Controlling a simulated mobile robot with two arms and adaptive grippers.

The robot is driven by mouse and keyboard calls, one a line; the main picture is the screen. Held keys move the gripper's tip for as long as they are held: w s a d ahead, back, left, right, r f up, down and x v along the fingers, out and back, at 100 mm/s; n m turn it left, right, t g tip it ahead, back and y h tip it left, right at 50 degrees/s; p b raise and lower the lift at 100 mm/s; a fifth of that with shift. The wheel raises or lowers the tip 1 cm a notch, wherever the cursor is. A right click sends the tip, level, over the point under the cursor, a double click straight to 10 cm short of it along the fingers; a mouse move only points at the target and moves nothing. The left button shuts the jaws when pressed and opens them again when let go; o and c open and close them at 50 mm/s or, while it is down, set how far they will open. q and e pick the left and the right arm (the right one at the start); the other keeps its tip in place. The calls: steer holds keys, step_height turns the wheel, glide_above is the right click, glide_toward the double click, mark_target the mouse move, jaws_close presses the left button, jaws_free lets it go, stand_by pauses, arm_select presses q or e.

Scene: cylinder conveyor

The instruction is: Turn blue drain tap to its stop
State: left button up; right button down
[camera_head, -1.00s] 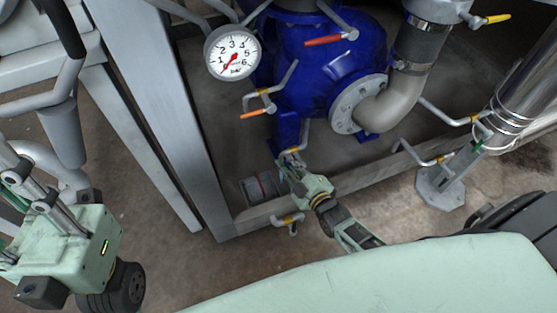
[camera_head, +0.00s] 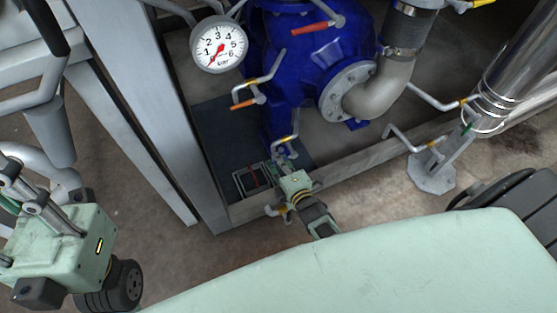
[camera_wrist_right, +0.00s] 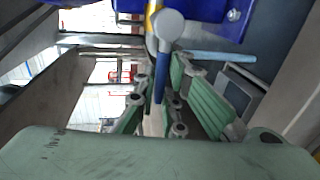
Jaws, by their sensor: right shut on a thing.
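The blue drain tap (camera_wrist_right: 168,27) shows at the top of the right wrist view, with a grey round hub and a yellow collar. Its blue lever (camera_wrist_right: 160,85) runs down between the fingers of my right gripper (camera_wrist_right: 156,100), which is shut on it. In the head view my right gripper (camera_head: 279,162) is low in front of the blue pump (camera_head: 300,70), at a small pipe with a yellow collar (camera_head: 289,139). The gripper hides the blue lever there.
Close by are an orange-handled tap (camera_head: 243,104), a red-handled tap (camera_head: 310,28) and a dial gauge (camera_head: 218,45). A steel frame post (camera_head: 160,110) stands left. A small grate (camera_head: 252,180) lies beside my right gripper. A dark patch (camera_head: 215,135) covers the floor under the pump.

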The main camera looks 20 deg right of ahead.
steer(key=shift+f, duration=0.1)
stand_by(0.4)
steer(key=c, duration=1.8)
jaws_free()
steer(key=shift+s, duration=0.1)
steer(key=s+r, duration=0.2)
steer(key=s, duration=0.9)
steer(key=shift+s+r, duration=0.2)
steer(key=shift+s, duration=0.1)
